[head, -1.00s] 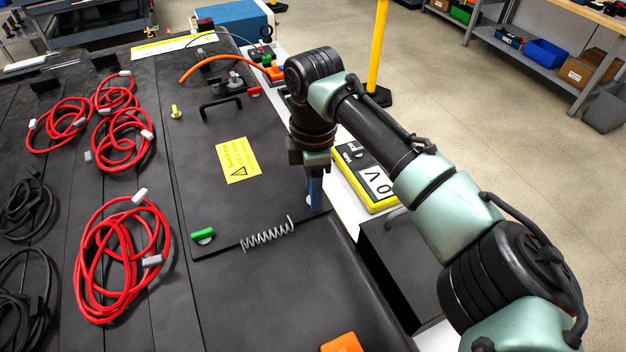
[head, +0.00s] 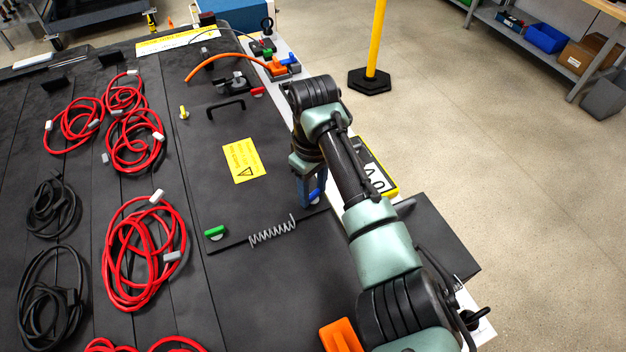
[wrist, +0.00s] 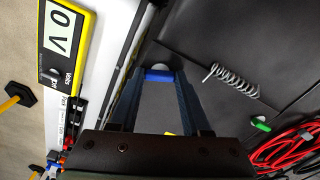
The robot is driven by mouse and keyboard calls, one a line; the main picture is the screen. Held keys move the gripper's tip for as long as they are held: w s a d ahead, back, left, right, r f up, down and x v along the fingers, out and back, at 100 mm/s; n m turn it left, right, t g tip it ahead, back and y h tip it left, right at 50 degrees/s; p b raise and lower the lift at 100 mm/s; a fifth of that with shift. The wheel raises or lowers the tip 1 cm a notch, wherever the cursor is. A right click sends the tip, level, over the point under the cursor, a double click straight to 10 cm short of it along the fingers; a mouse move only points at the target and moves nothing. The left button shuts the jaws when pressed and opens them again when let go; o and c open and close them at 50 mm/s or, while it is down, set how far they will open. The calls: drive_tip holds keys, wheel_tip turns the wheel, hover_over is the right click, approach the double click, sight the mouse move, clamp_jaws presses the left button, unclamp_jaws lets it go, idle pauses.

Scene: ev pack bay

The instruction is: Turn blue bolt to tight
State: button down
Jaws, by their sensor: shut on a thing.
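The blue bolt (wrist: 159,75) sits at the near right corner of the dark panel (head: 222,115). It has a blue bar-shaped head with a pale round part beside it. My gripper (wrist: 158,78) points down at that corner, and its two blue fingers are closed on the blue head. In the head view my gripper (head: 312,203) stands at the panel's corner, and a bit of the blue bolt (head: 315,194) shows between the fingers. How far the bolt is turned I cannot tell.
A green bolt (head: 216,232) and a coiled spring (head: 272,232) lie left of my gripper. A yellow bolt (head: 184,112) and a red bolt (head: 257,92) stand farther back. A yellow-framed voltage meter (head: 378,178) is close on the right. Red cable coils (head: 145,250) lie left.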

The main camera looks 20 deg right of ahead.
sight(313, 194)
drive_tip(key=shift+r+m+p, duration=0.1)
drive_tip(key=shift+m+p, duration=0.95)
drive_tip(key=shift+m, duration=1.15)
drive_tip(key=shift+c, duration=1.8)
unclamp_jaws()
wheel_tip(313, 194, up, 13)
drive_tip(key=p, duration=0.1)
